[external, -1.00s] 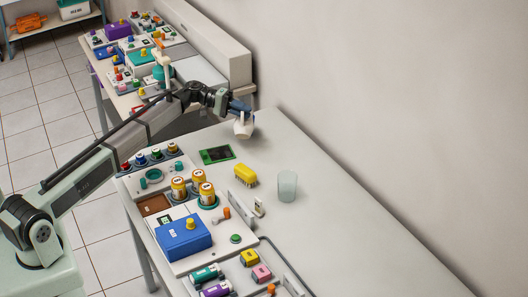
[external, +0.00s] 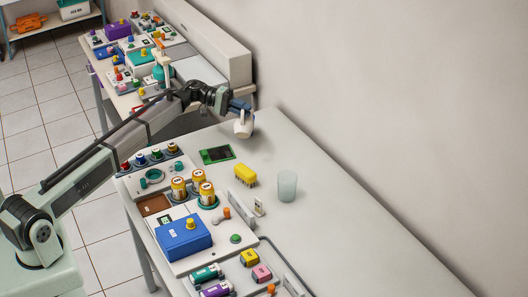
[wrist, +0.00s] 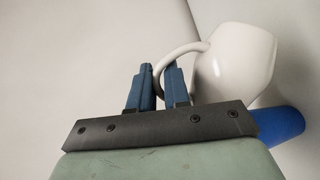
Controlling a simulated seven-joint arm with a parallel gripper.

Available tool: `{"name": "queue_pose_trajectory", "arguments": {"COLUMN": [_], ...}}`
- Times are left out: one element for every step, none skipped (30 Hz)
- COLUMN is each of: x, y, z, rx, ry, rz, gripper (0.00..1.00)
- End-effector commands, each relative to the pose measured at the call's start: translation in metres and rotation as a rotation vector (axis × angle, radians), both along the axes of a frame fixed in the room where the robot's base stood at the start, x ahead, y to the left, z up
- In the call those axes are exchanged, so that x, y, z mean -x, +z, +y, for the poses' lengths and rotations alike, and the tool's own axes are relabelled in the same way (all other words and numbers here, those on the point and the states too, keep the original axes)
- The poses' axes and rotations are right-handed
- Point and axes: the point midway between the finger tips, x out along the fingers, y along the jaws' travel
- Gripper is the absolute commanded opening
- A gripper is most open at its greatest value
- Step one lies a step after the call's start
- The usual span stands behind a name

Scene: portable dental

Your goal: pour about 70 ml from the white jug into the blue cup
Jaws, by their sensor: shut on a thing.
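The white jug (external: 243,127) is in the air above the far end of the table. My gripper (external: 238,105) is shut on its handle. In the wrist view the handle loop passes between the two blue fingers of my gripper (wrist: 160,88), and the jug (wrist: 236,62) hangs to their right, looking tilted. A smooth blue rounded thing (wrist: 281,123), possibly the blue cup, shows below the jug, partly hidden by the jug and my gripper. I cannot make it out clearly in the external view. The jug's contents are not visible.
A green board (external: 217,155) and a panel with a blue box (external: 183,238) and several jars lie left. The table's right part is clear.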

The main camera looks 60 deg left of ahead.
Motion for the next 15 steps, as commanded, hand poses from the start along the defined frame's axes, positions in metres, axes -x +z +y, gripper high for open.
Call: {"name": "queue_pose_trajectory", "arguments": {"x": [-0.0005, -0.0005, -0.0007, -0.0008, -0.0010, -0.0011, -0.0011, -0.0013, -0.0015, -0.0016, -0.0018, -0.0020, -0.0022, -0.0022, -0.0025], "y": [0.0011, 0.0012, 0.0015, 0.0017, 0.0019, 0.0021, 0.0022, 0.0024, 0.0026, 0.0027, 0.0029, 0.0031, 0.0032, 0.0034, 0.0036], "z": [0.0005, 0.0006, 0.0009, 0.0010, 0.0012, 0.0014, 0.0016, 0.0017, 0.0019, 0.0022, 0.0023, 0.0025, 0.0028, 0.0029, 0.0032], "rx": [0.005, 0.007, 0.010, 0.011, 0.013, 0.016, 0.019, 0.020, 0.023, 0.025, 0.028, 0.030, 0.032, 0.035, 0.038], "ry": [0.000, 0.000, 0.000, 0.000, 0.000, 0.000, 0.000, 0.000, 0.000, 0.000, 0.000, 0.000, 0.001, 0.000, 0.000], "rz": [0.001, 0.002, 0.004, 0.007, 0.008, 0.009, 0.011, 0.013, 0.015, 0.017, 0.018, 0.020, 0.023, 0.024, 0.026], "gripper": [0.00, 0.00, 0.00, 0.00, 0.00, 0.00, 0.00, 0.00, 0.00, 0.00, 0.00, 0.00, 0.00, 0.00, 0.00]}}
